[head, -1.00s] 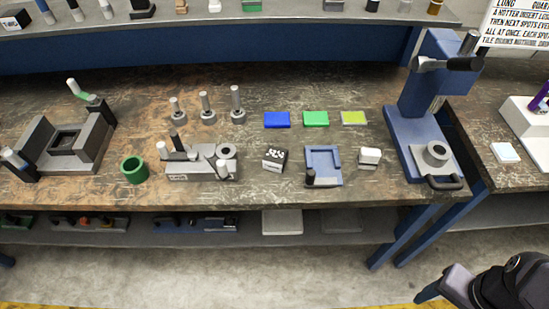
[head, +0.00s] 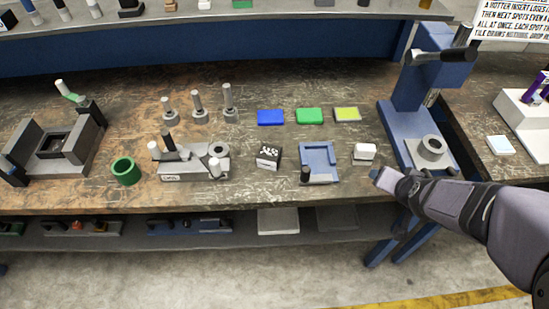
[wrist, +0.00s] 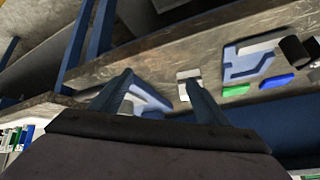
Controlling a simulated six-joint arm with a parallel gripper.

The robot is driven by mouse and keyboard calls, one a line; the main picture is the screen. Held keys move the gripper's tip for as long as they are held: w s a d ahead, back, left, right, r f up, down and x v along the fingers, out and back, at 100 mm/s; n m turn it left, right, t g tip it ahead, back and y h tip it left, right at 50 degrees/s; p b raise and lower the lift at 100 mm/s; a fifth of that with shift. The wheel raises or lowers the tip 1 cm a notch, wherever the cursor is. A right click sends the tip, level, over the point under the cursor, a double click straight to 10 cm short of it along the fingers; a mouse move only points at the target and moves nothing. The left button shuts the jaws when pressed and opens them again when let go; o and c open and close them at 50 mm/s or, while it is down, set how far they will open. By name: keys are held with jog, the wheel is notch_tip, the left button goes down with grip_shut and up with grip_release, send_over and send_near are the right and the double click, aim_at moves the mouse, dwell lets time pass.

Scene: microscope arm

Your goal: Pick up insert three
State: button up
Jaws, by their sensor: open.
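Three upright metal pegs on round bases stand in a row at the back left-centre of the bench in the head view: a left peg (head: 169,112), a middle peg (head: 199,106) and a taller right peg (head: 230,103). No label shows which is insert three. My gripper (head: 378,176) is at the bench's front edge, right of the white block (head: 364,153), well away from the pegs. In the wrist view my gripper (wrist: 161,88) has its two blue fingers apart, with nothing held between them. I cannot make out the pegs in the wrist view.
The blue press (head: 402,126) stands just behind my gripper. A blue fixture (head: 317,152), black-and-white block (head: 267,156), grey clamp fixture (head: 186,163) and green ring (head: 126,171) line the front. Blue (head: 270,117), green (head: 310,116) and yellow (head: 347,114) tiles lie behind.

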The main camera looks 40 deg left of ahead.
jog(key=w+a+r+t+y, duration=0.2)
jog(key=a+t, duration=0.2)
jog(key=a, duration=1.1)
jog(key=t+y+b, duration=0.1)
jog(key=t+b, duration=0.1)
jog(key=t, duration=0.3)
send_over(269, 151)
jog(key=d, duration=0.4)
jog(key=s+f+n, duration=0.1)
jog(key=s, duration=0.1)
jog(key=s+f+n, duration=0.1)
jog(key=s+f, duration=0.1)
jog(key=s+f+y, duration=0.1)
jog(key=s+f, duration=0.1)
jog(key=s, duration=0.1)
jog(key=shift+a+f+n+b, duration=0.25)
jog(key=shift+a+n+b, duration=0.1)
jog(key=shift+n, duration=0.05)
jog(key=shift+f+p+x, duration=0.1)
jog(key=shift+p+x, duration=0.6)
jog(key=shift+x, duration=1.2)
jog(key=shift+f+p+x, duration=0.15)
jog(key=shift+p+x, duration=0.55)
jog(key=shift+x, duration=1.15)
jog(key=shift+w+d, duration=0.1)
jog(key=shift+d, duration=0.05)
jog(key=shift+c, duration=0.6)
grip_shut()
jog(key=shift+r, duration=0.25)
